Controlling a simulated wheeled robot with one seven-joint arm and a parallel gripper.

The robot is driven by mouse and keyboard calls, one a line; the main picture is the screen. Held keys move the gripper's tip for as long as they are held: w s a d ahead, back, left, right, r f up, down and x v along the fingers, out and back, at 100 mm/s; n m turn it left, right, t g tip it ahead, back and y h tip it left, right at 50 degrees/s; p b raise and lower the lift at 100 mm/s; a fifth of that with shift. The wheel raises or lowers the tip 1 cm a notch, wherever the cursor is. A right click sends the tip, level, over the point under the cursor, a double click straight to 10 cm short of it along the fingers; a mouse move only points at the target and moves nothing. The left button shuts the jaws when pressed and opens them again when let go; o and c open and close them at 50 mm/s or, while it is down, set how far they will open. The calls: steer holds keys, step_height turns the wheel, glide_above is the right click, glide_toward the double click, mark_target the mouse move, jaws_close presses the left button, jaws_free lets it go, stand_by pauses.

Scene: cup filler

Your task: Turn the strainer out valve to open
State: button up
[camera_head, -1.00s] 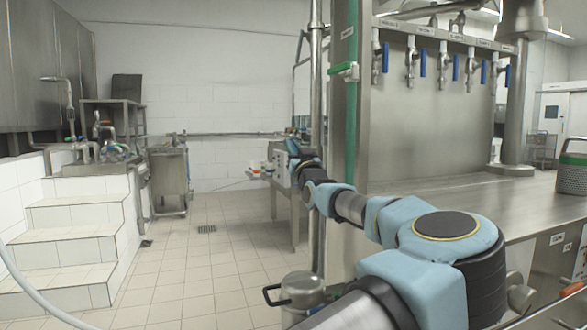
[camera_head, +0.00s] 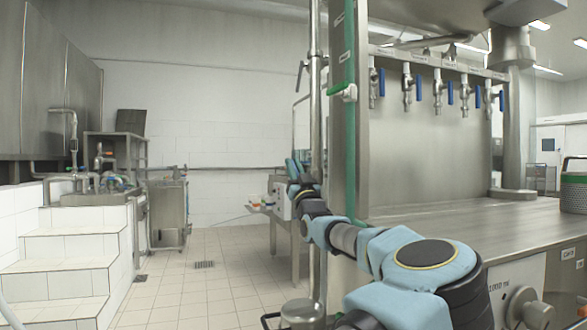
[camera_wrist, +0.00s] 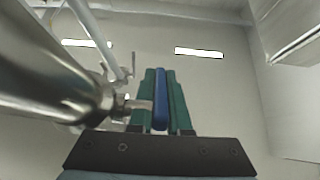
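A blue lever handle (camera_wrist: 160,98) stands between the green fingers of my gripper (camera_wrist: 161,100) in the wrist view, with both fingers against its sides. A metal valve stem (camera_wrist: 137,105) joins the handle to a thick steel pipe (camera_wrist: 60,75) on the left. In the head view my gripper (camera_head: 293,167) is small and far out, just left of the upright steel pipe (camera_head: 315,130). The valve's label and its exact turn cannot be read there.
Several blue-handled taps (camera_head: 437,92) hang above the steel counter (camera_head: 420,228) at right. A green-handled valve (camera_head: 343,92) sits on the post. White steps (camera_head: 70,250) stand at left.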

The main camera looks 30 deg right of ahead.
steer(key=o, duration=0.4)
steer(key=shift+o, duration=0.2)
steer(key=shift+s+f, duration=0.2)
steer(key=shift+s, duration=0.05)
steer(key=s+a, duration=0.1)
steer(key=s, duration=1.1)
steer(key=shift+s+a+f+b, duration=0.2)
steer(key=shift+a+b, duration=0.1)
steer(key=shift+b, duration=0.1)
